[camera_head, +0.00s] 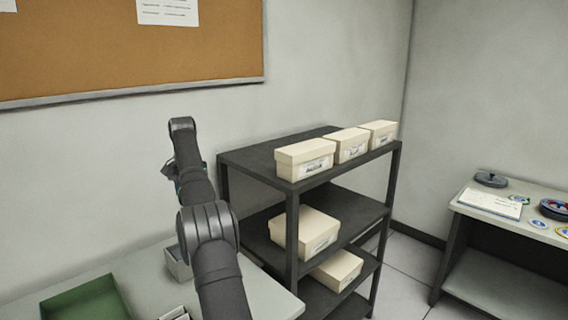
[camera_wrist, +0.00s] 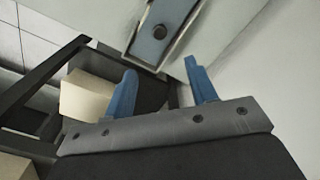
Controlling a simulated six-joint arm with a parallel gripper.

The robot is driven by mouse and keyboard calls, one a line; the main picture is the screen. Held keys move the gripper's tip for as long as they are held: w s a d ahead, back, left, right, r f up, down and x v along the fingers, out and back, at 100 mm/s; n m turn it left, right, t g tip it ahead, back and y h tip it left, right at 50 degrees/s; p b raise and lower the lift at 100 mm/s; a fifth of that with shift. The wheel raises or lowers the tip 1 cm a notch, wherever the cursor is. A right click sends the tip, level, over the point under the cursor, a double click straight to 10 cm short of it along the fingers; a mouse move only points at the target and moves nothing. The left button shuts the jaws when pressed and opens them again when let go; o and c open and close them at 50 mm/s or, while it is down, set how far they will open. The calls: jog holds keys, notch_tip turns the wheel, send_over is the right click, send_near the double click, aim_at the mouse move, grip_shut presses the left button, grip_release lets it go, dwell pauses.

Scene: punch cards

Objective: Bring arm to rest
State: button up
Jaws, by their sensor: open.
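My arm rises in the middle of the head view, over the light table (camera_head: 140,278), with its upper links folded upward. My gripper is mostly hidden behind my own arm in the head view. In the wrist view my gripper (camera_wrist: 163,90) shows two blue fingers spread apart with nothing between them.
A dark shelf rack (camera_head: 262,158) with several cream boxes stands right of my arm. A green tray (camera_head: 85,300) and a small grey box (camera_head: 178,264) are on the table. A side table (camera_head: 475,215) with discs is at far right. A cork board (camera_head: 120,50) hangs behind.

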notch_tip(320, 180, down, 16)
jog(key=shift+r, duration=0.1)
dwell(0.5)
notch_tip(320, 180, up, 18)
jog(key=f, duration=0.1)
notch_tip(320, 180, down, 16)
jog(key=shift+f, duration=0.25)
notch_tip(320, 180, up, 5)
jog(key=shift+r, duration=0.15)
jog(key=s+a+f+n, duration=0.1)
jog(key=s+a+n, duration=0.5)
jog(key=s+n, duration=0.5)
jog(key=shift+a+f+n, duration=0.3)
jog(key=shift+a+n, duration=0.1)
jog(key=shift+n, duration=0.5)
